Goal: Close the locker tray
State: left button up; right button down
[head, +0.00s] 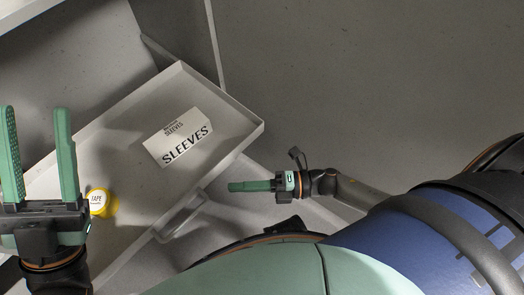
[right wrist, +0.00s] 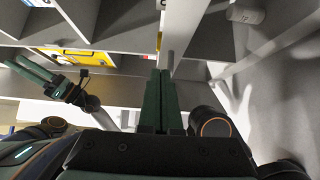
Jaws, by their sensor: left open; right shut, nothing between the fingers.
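The grey locker tray (head: 224,165) is pulled out, lying slantwise in the head view. It holds a white box marked SLEEVES (head: 178,137) and a yellow roll marked TAPE (head: 98,203). A loop handle (head: 187,220) sticks out from its front wall. My left gripper (head: 37,112) is open over the tray's left part, its fingers pointing up the picture; it hides some of the tray. My right gripper (head: 232,187) is shut and empty, just right of the handle and apart from it. Its closed fingers also show in the right wrist view (right wrist: 158,82).
A grey cabinet panel (head: 70,65) stands behind the tray. Grey floor (head: 350,80) lies open at the upper right. The right wrist view shows shelf compartments (right wrist: 120,20) and a pale cylinder (right wrist: 245,15).

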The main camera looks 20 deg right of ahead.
aim_at(205, 177)
jog(key=w+a, duration=0.1)
jog(key=w+a+b, duration=0.1)
jog(key=w, duration=0.1)
jog(key=shift+w+a, duration=0.1)
jog(key=shift+a, duration=0.15)
pick_arm(q)
jog(key=shift+f, duration=0.6)
pick_arm(e)
jog(key=shift+w+a, duration=0.2)
jog(key=shift+w, duration=0.35)
pick_arm(q)
jog(key=shift+d, duration=0.1)
